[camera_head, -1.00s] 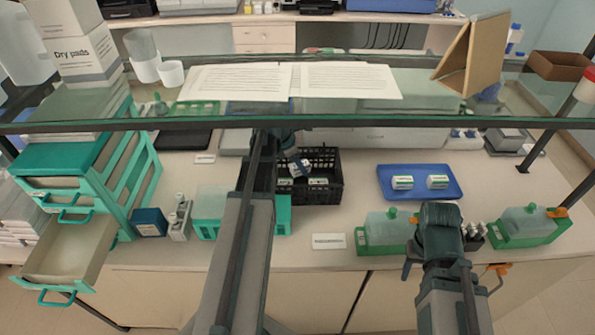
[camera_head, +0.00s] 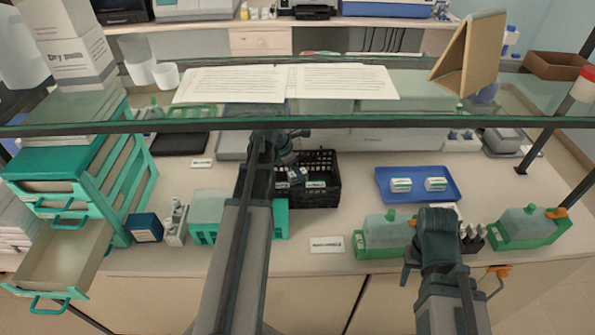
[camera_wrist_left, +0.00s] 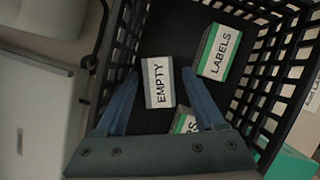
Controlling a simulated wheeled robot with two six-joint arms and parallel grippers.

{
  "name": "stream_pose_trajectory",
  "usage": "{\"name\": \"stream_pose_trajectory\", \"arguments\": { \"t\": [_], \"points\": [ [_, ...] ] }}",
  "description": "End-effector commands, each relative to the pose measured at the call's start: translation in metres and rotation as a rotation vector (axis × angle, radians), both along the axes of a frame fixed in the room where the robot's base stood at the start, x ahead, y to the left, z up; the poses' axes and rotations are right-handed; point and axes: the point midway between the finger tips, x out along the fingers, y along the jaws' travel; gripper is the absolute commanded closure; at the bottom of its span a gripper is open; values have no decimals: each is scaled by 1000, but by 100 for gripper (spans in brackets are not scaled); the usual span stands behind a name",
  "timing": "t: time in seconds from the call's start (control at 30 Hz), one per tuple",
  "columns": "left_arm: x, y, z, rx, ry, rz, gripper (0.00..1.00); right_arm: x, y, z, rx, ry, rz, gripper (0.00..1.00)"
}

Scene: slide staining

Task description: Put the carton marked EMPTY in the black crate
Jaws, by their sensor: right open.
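The carton marked EMPTY (camera_wrist_left: 159,82) lies in the black crate (camera_wrist_left: 108,62), its label readable in the left wrist view. In the head view the crate (camera_head: 336,190) stands mid-table, and the small carton (camera_head: 298,175) shows inside it. My left gripper (camera_wrist_left: 160,72) is open, with a finger on each side of the carton and a visible gap at both sides. In the head view the left gripper (camera_head: 294,150) is over the crate. My right gripper (camera_head: 438,218) is at the right front, its fingertips mostly hidden by the arm.
A LABELS carton (camera_wrist_left: 218,53) and another partly hidden carton (camera_wrist_left: 183,122) also lie in the crate. A blue tray (camera_head: 418,196) with two cartons is to the right. Green racks (camera_head: 375,240) stand at the front right. A glass shelf (camera_head: 420,112) spans above the table.

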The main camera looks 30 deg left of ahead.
Motion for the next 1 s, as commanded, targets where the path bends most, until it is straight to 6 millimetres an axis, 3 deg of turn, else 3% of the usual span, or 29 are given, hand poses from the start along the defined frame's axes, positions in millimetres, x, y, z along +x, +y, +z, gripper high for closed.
{"name": "stream_pose_trajectory", "arguments": {
  "t": [0.47, 1.0],
  "points": [
    [1, 0, 10, 1, -1, 1, 27, 0, 0, 10, 0, 0, 0, 50],
    [-20, 15, 77, 0, 0, 1, 27, 0, 0, 77, 0, 0, 1, 50]
  ]
}}
